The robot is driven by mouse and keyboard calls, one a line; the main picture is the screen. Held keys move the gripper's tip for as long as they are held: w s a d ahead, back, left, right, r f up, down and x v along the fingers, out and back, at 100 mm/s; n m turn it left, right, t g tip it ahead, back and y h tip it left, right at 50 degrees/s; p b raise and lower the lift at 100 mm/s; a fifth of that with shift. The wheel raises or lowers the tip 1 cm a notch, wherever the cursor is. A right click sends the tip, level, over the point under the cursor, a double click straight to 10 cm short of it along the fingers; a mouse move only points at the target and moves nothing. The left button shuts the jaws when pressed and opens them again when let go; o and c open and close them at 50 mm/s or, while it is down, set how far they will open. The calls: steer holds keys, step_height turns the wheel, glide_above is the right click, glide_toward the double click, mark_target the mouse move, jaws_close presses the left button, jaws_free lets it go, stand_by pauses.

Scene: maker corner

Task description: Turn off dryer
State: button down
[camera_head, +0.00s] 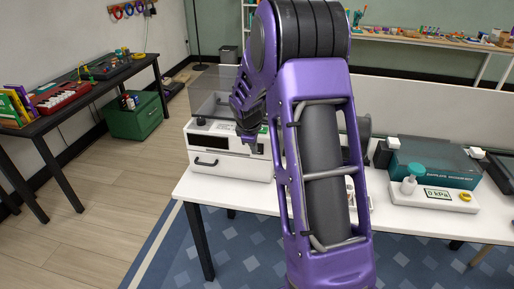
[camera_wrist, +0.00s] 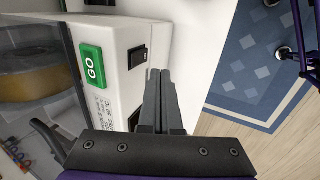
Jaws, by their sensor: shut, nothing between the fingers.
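The dryer, a white box (camera_head: 200,140) with a clear lid, stands at the left end of the white table. In the wrist view its white body (camera_wrist: 115,40) is close up, with a green GO button (camera_wrist: 92,63) and a black rocker switch (camera_wrist: 138,56) on its faces. A tan spool (camera_wrist: 40,82) shows behind the clear cover. My gripper (camera_wrist: 160,72) is shut and empty, its fingertips just beside the switch; I cannot tell whether they touch. In the head view my gripper (camera_head: 247,142) is in front of the dryer, and my arm hides the dryer's right side.
The white table (camera_head: 225,193) continues right, with a teal-fronted case (camera_head: 440,165) and a white gauge unit (camera_head: 437,194). The wooden floor between is clear.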

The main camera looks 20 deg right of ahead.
steer(key=w+d+r+v, duration=0.1)
steer(key=v, duration=0.9)
steer(key=shift+w, duration=0.35)
steer(key=shift+d, duration=0.15)
